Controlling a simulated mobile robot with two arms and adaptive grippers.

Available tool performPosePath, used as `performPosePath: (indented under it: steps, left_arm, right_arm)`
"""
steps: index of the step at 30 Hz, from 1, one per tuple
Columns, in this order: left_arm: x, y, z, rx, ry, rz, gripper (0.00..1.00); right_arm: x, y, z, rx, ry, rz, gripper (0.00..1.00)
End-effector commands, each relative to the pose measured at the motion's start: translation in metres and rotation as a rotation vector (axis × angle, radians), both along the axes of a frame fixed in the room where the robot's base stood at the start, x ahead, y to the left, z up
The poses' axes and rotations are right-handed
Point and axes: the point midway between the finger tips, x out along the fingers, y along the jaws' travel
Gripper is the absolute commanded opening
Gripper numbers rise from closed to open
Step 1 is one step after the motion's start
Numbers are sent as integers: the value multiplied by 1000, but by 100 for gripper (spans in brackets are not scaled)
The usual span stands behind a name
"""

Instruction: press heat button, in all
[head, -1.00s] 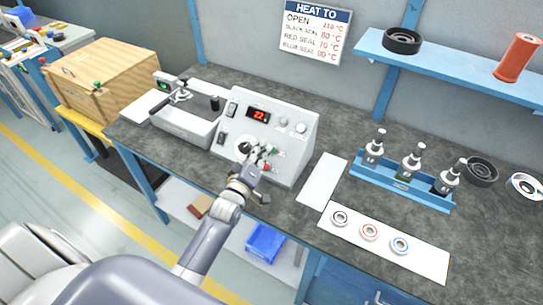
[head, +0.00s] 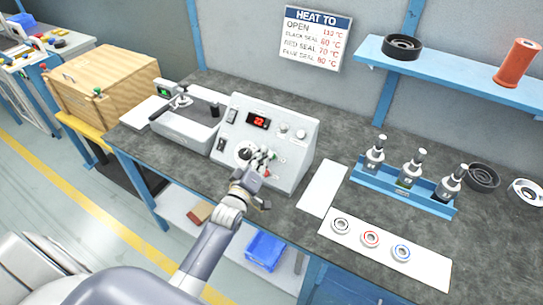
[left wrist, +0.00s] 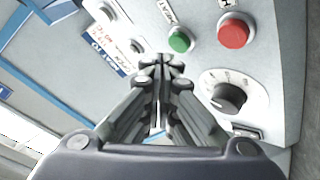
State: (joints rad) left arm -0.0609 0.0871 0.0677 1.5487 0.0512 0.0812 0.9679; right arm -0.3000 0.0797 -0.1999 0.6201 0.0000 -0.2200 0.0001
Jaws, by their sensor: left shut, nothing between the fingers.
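The grey-white control box (head: 262,121) stands on the bench, with a red display that seems to read 22. In the left wrist view its sloped front shows a green button (left wrist: 180,40), a red button (left wrist: 233,32) and a black dial (left wrist: 228,97). Small labels sit by the buttons, too blurred to read surely. My left gripper (head: 263,158) is in front of the lower panel, partly hiding the buttons. In the left wrist view its fingertips (left wrist: 160,70) are together and empty, below the green button in the picture; I cannot tell contact. My right gripper is out of view.
A grey tray unit (head: 185,130) stands left of the box. A white sheet (head: 322,188), a blue rack (head: 400,193) with metal tools and a mat (head: 430,264) with rings lie to the right. A wall sign (head: 316,38) lists heat temperatures.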

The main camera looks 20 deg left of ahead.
Motion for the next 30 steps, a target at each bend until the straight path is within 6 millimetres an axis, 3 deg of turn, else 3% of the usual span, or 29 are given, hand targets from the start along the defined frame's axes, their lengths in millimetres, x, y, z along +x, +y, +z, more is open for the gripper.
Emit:
performPosePath:
  steps: [30]
  left_arm:
    - [6,0,-6,0,0,0,0]
  right_arm:
    - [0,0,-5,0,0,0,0]
